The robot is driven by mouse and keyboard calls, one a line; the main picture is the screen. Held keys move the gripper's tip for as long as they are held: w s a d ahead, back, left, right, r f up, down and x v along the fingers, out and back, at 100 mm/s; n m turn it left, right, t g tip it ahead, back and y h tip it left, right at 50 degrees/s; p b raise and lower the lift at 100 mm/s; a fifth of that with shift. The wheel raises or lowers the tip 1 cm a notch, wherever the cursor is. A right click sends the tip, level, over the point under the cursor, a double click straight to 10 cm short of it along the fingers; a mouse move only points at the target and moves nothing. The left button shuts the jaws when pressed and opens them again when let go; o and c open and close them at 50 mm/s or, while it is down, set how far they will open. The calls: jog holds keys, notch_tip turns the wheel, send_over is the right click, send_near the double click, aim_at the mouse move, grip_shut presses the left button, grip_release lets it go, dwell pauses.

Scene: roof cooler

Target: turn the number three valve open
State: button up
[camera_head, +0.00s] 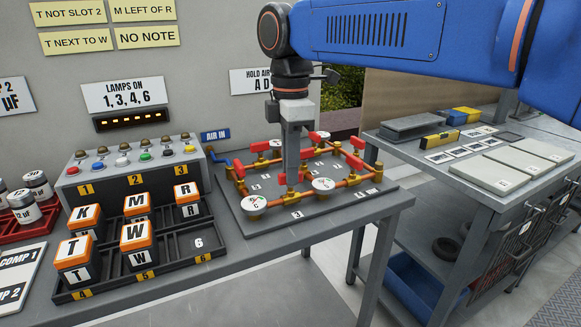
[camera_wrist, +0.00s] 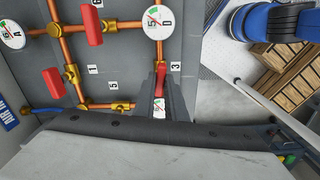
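My gripper (camera_head: 292,178) points straight down over the grey valve board (camera_head: 236,214). In the wrist view its two dark fingers (camera_wrist: 162,80) stand close on either side of a red valve handle (camera_wrist: 162,68), next to the label 3 (camera_wrist: 175,66). The red fills the narrow gap between them, so they look shut on it. In the head view red (camera_head: 281,178) shows beside the fingers, which hide the rest of that handle. A white gauge (camera_wrist: 159,22) stands beyond it in the wrist view. The front-left gauge (camera_head: 254,204) shows in the head view.
Other red handles stand close by on the copper pipes, such as the left one (camera_head: 238,170) and the back-right one (camera_head: 357,143). A lettered block rack (camera_head: 205,257) is left of the board. A second bench (camera_head: 420,157) stands to the right.

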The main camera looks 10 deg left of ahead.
jog(key=o, duration=0.4)
notch_tip(320, 180, up, 17)
jog(key=shift+r, duration=0.2)
dwell(0.4)
jog(key=s+d+f+m+t, duration=0.1)
jog(key=d+f+m, duration=0.45)
jog(key=d, duration=0.55)
jog(key=s+d+f+m+t, duration=0.1)
jog(key=d+f+m, duration=0.5)
jog(key=d, duration=0.4)
jog(key=s+d+f+m+t, duration=0.1)
jog(key=s+d+f+m, duration=0.2)
jog(key=f, duration=0.5)
jog(key=s+d+f+m+t, duration=0.1)
jog(key=s+d+f+m, duration=0.3)
jog(key=f, duration=0.5)
jog(key=s+d+f+m, duration=0.4)
jog(key=s+d+f, duration=0.2)
jog(key=d+f, duration=0.2)
jog(key=shift+s+d+f+t, duration=0.15)
jog(key=shift+d+f+t, duration=0.15)
jog(key=shift+f+t, duration=0.1)
